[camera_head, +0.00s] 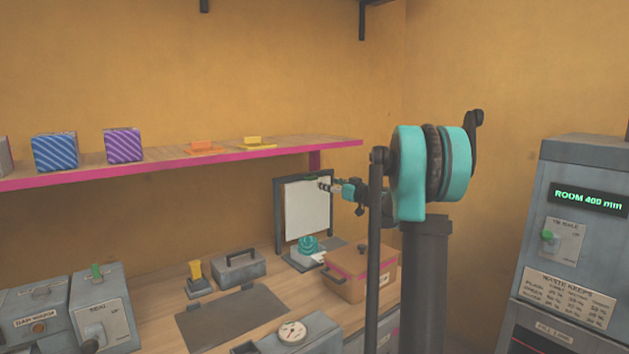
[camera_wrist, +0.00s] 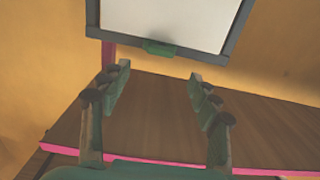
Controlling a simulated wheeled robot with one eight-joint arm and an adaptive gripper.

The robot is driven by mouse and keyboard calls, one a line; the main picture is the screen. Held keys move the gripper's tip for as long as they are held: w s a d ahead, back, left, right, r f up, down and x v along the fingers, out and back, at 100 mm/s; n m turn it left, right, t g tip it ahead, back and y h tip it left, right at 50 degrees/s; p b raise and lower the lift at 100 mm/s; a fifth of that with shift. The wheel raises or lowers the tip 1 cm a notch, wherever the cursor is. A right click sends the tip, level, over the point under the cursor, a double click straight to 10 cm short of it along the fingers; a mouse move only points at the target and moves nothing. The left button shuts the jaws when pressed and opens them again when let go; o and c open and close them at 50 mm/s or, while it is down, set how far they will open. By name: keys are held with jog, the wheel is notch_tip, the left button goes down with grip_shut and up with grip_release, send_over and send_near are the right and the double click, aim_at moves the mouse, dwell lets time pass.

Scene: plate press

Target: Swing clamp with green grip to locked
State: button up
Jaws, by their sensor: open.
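A white panel in a dark frame (camera_head: 276,215) stands upright at the back of the bench. In the wrist view the frame (camera_wrist: 232,42) fills the top, and a green grip (camera_wrist: 160,48) sits at the middle of its near edge. My gripper (camera_wrist: 155,88) is open and empty, with the green grip beyond its fingertips, roughly between them and apart from them. In the head view my gripper (camera_head: 325,186) is small, in front of the panel's upper right part. I cannot tell the clamp's position from these views.
A shelf with a pink edge (camera_head: 200,171) runs close above the panel and carries boxes. A brown box (camera_head: 358,277) and a teal object (camera_head: 308,244) stand below my gripper. A yellow-handled device (camera_head: 197,278) and a grey case (camera_head: 238,268) stand further left.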

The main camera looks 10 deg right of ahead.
aim_at(314, 178)
jog(key=x, duration=0.9)
jog(key=shift+w+a, duration=0.2)
jog(key=shift+w, duration=0.05)
jog(key=c, duration=1.2)
